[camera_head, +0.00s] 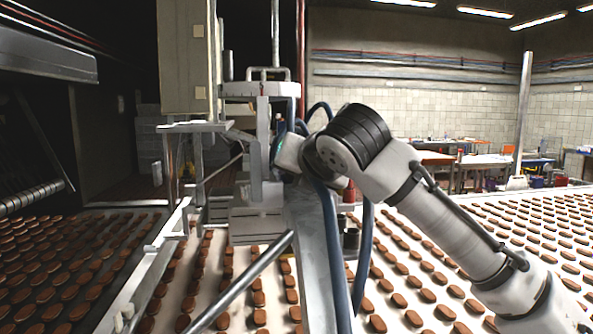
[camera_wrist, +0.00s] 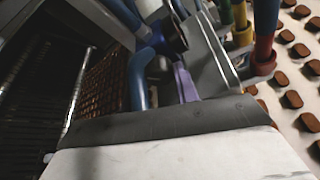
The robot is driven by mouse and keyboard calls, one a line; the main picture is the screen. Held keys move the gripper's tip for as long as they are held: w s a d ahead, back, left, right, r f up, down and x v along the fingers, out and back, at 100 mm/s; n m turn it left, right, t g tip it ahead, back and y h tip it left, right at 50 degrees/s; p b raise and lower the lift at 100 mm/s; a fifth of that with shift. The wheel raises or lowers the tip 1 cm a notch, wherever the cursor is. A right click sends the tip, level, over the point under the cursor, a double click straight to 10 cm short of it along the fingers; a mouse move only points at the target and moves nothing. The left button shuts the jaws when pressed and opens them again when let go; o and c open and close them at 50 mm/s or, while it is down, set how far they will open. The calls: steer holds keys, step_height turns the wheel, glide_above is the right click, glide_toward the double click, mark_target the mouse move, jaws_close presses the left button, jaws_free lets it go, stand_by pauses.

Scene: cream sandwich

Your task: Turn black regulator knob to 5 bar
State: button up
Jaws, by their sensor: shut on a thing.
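My gripper (camera_wrist: 166,48) shows in the wrist view beyond the white and dark grey hand housing at the bottom. It is shut on a dark round part, the black regulator knob (camera_wrist: 172,36), near the top centre. The fingertips and the contact are dim and partly hidden. A blue hose (camera_wrist: 138,75) runs close beside the knob on the left. In the head view my arm reaches left to the machine, and its white end sits at the metal column. The knob and the fingertips are hidden there. No dial or pressure reading can be made out.
Blue hoses (camera_head: 329,225) loop around the metal machine frame (camera_head: 262,150) close to my arm. Conveyors with rows of brown biscuits (camera_head: 425,292) lie below on both sides. In the wrist view, yellow and red fittings (camera_wrist: 263,62) stand right of the knob.

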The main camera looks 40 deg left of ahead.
steer(key=o, duration=1)
steer(key=shift+c, duration=0.2)
steer(key=shift+d, duration=0.1)
steer(key=b+v, duration=0.3)
steer(key=v, duration=1.1)
